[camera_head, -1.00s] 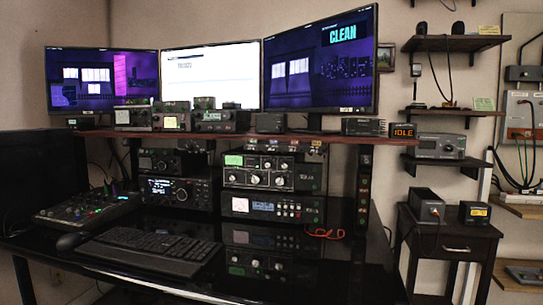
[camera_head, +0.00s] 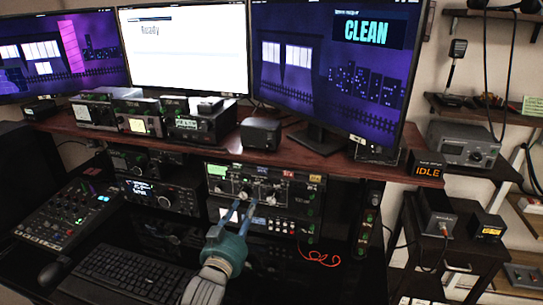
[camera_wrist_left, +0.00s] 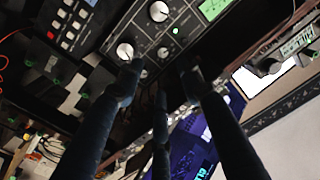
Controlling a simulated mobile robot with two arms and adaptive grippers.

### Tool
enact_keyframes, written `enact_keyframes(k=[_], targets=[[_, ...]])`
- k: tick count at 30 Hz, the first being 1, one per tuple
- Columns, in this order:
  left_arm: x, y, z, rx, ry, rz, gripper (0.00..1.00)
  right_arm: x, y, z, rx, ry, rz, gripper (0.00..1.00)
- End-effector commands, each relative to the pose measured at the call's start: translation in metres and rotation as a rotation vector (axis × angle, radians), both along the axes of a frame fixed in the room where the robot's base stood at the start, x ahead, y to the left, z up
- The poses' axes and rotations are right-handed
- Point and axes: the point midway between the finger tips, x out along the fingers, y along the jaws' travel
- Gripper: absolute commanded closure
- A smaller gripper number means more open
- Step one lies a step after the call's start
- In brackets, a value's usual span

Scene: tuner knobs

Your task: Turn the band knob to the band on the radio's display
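The radio (camera_head: 232,184) is a dark unit under the shelf, with a small green display (camera_head: 217,170) and several pale knobs. Its text is too small to read, and I cannot tell which knob is the band knob. My left gripper (camera_head: 240,205) is in front of the radio with its fingers spread, pointing at the panel. One finger's tip overlaps this knob's edge; contact cannot be told. Nothing is seen held. My right gripper is not in view.
The shelf (camera_head: 300,153) overhangs the radio, with monitors above it. A keyboard (camera_head: 120,275) and a mixer panel (camera_head: 68,214) are on the desk to the left. A red cable (camera_head: 320,258) lies at right. A sign (camera_head: 428,169) reads IDLE.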

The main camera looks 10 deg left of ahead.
Motion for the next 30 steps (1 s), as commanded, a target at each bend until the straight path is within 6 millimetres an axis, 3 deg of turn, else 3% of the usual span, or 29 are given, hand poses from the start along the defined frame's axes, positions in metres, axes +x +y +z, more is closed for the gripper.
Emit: enact_keyframes(k=[2,5,21,30], targets=[[0.004,0.003,0.005,0.003,0.013,0.008,0.63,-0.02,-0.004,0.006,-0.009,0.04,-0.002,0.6],[0.009,0.004,0.005,0.005,0.016,0.01,0.63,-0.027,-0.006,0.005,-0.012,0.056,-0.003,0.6],[0.096,0.005,0.004,0.004,0.014,0.01,0.63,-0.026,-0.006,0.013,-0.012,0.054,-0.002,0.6],[0.112,0.005,0.004,0.004,0.014,0.01,0.63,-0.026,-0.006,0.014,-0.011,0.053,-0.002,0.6]])
